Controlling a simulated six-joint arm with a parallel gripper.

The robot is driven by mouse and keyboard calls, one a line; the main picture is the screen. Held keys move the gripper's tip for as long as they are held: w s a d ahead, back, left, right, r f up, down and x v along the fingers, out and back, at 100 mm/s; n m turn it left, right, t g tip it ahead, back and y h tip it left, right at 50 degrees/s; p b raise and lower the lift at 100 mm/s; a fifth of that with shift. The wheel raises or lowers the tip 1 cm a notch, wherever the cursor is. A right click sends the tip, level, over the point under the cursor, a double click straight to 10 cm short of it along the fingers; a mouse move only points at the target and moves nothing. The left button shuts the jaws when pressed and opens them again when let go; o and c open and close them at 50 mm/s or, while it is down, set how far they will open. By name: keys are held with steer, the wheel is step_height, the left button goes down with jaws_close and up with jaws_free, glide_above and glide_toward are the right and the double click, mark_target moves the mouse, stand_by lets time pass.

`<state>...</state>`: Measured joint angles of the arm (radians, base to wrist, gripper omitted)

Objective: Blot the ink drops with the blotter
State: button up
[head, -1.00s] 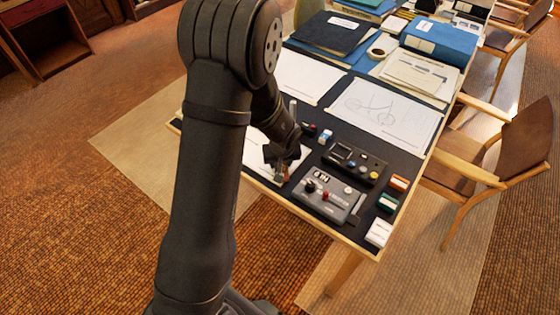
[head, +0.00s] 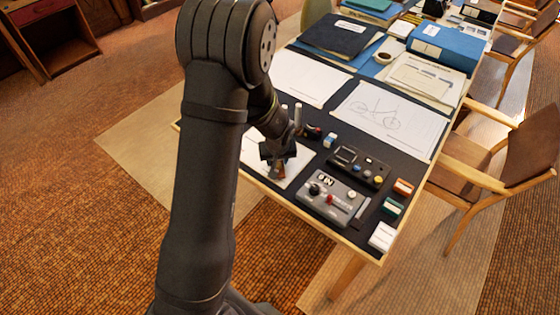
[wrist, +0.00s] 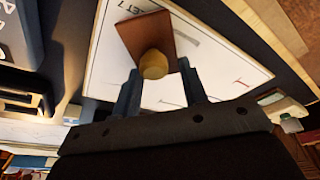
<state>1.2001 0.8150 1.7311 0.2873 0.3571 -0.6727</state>
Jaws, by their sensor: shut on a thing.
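The blotter has a round yellowish wooden knob (wrist: 153,64) on a flat brown base (wrist: 147,36). My gripper (wrist: 161,88) has its two dark fingers on either side of the knob and is shut on it. In the head view my gripper (head: 279,157) is at the near left corner of the table, with part of the brown blotter (head: 279,172) below it. The blotter is over a white sheet (wrist: 105,70), also seen in the head view (head: 297,165). Thin red and dark marks show on the sheet. I cannot tell which are ink drops, or whether the blotter touches the paper.
A grey control box (head: 335,203) and a black one (head: 358,167) stand right of the sheet. Small blocks (head: 392,207) line the right edge. A bicycle drawing (head: 385,115) and another sheet (head: 308,78) lie farther back.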

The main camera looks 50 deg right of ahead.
steer(key=shift+w, duration=1.4)
step_height(320, 180, up, 7)
stand_by(0.4)
